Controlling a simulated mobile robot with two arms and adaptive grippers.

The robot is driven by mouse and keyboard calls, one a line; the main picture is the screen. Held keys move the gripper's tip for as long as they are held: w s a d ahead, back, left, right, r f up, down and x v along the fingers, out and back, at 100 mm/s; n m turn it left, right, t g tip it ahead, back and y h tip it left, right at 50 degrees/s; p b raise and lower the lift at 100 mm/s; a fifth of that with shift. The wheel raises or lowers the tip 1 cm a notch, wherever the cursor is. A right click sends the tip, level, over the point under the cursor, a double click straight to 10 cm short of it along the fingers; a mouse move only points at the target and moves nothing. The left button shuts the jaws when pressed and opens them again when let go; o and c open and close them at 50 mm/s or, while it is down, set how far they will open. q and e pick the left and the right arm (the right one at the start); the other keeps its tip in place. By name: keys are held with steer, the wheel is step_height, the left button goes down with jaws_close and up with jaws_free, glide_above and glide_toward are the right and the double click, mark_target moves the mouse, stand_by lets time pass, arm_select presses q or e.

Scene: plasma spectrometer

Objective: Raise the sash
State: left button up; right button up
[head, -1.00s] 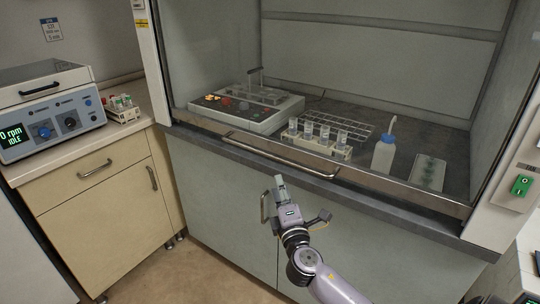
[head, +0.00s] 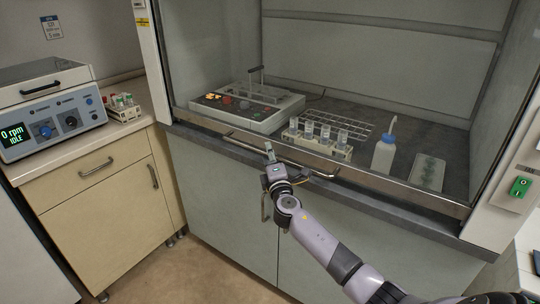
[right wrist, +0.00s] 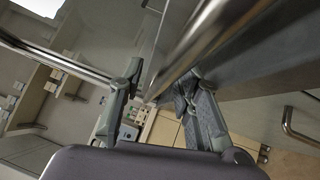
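The fume hood sash is a clear pane with a metal bottom rail (head: 400,188), which sits low along the front edge of the hood. A long bar handle (head: 243,144) runs across the front of the rail. My right gripper (head: 268,156) is at the middle of this handle, in front of it, and covers part of it. In the right wrist view, the two fingers (right wrist: 162,82) are apart. A thick metal bar (right wrist: 205,38) runs across the gap between their tips; I cannot tell whether they touch it. My left gripper is out of view.
Inside the hood are a hotplate-like device (head: 250,106), a vial rack (head: 320,142), a wash bottle (head: 384,153) and a flat tray (head: 429,172). A centrifuge (head: 50,112) and a tube rack (head: 122,108) stand on the left bench. Cabinet doors with handles lie below the sash.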

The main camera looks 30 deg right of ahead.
jaws_close()
stand_by(0.3)
stand_by(0.6)
